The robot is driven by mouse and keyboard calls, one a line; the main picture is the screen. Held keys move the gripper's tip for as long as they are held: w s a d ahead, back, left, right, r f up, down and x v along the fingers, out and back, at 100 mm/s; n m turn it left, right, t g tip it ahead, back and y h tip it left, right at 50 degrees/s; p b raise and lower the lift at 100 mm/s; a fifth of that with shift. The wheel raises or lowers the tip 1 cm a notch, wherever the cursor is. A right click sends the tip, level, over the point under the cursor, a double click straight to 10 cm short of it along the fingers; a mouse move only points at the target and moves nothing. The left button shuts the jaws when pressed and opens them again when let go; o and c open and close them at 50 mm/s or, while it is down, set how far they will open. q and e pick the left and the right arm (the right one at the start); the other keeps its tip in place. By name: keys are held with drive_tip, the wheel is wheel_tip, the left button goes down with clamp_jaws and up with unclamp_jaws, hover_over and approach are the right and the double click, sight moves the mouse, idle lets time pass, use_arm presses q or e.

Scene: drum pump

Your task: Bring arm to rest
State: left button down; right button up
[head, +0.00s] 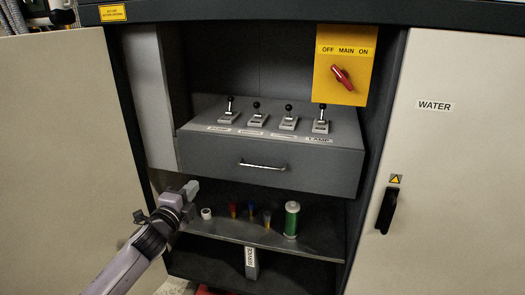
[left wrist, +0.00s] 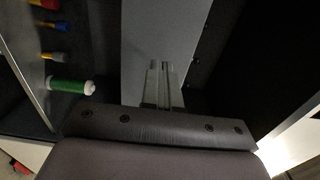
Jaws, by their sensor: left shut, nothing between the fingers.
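My left gripper (head: 190,190) is shut and empty in the head view. It is in front of the open cabinet's left side, a little above the shelf and below the drawer box. In the left wrist view its fingers (left wrist: 163,85) lie close together, with a grey panel behind them. My right gripper is in neither view.
A shelf (head: 255,236) holds a green cylinder (head: 292,219), several small coloured items and a white roll (head: 206,213). Above are a drawer (head: 262,166) with several levers and a yellow main switch box (head: 343,66). Cabinet doors stand at left (head: 60,150) and right (head: 455,190).

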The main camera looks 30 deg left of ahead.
use_arm(q)
drive_tip(key=s+d+f+n+g+h+p, duration=0.2)
drive_tip(key=s+d+f+n+p, duration=0.1)
drive_tip(key=s+d, duration=0.5)
drive_tip(key=s+d+f+n+g+h+p, duration=0.2)
drive_tip(key=s+d+f+n+p, duration=0.2)
drive_tip(key=s+d+n, duration=0.2)
drive_tip(key=s+d+f+n+g+h+p, duration=0.2)
drive_tip(key=s+d+f+n+g+p, duration=0.1)
drive_tip(key=s+d, duration=0.7)
drive_tip(key=shift+s+d+f+n+p, duration=0.35)
drive_tip(key=shift+n+p, duration=0.2)
drive_tip(key=shift+n, duration=0.15)
